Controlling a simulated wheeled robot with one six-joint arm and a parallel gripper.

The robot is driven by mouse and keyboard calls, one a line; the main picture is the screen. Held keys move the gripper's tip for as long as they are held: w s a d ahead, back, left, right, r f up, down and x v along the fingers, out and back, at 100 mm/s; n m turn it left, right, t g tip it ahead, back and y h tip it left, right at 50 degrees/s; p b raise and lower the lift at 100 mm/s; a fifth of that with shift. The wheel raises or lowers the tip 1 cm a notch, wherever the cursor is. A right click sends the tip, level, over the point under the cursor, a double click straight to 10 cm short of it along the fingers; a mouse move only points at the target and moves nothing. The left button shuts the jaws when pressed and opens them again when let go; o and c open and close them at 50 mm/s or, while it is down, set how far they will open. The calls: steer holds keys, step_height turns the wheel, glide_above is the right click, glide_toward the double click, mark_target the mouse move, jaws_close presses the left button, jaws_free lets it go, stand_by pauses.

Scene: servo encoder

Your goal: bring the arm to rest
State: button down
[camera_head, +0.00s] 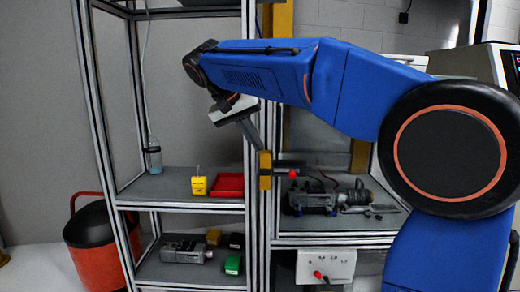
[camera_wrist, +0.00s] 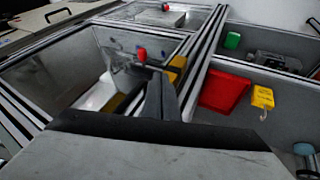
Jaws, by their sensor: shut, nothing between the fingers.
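My blue arm (camera_head: 345,85) reaches across the head view from right to left, raised in front of the shelving frame. My gripper (camera_head: 255,143) hangs from its dark wrist, pointing down and to the right. It is in front of the frame's middle post. In the wrist view my gripper (camera_wrist: 164,80) shows its dark fingers together, with nothing between them. Whether the tips touch the yellow bracket (camera_head: 265,170) behind them cannot be told.
A red tray (camera_head: 228,185), a yellow item (camera_head: 199,186) and a bottle (camera_head: 154,157) stand on the left shelf. Below are a grey device (camera_head: 185,249) and a green block (camera_head: 233,265). Machinery (camera_head: 315,200) fills the right bay. A red-black bin (camera_head: 95,245) stands left.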

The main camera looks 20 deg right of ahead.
stand_by(0.3)
steer(key=s+d+f+n+y, duration=0.2)
steer(key=s+d+f, duration=0.2)
steer(key=s+f, duration=0.3)
steer(key=s+d+f+n+y, duration=0.1)
steer(key=s+d+f, duration=0.3)
steer(key=s, duration=0.5)
steer(key=s+f+n+t+y, duration=0.1)
steer(key=s+f+t+y, duration=0.1)
steer(key=s+f, duration=1.3)
step_height(320, 180, down, 3)
steer(key=shift+s+d+f+n+y, duration=0.1)
steer(key=shift+s+d+n+y, duration=0.1)
steer(key=shift+n+y, duration=0.35)
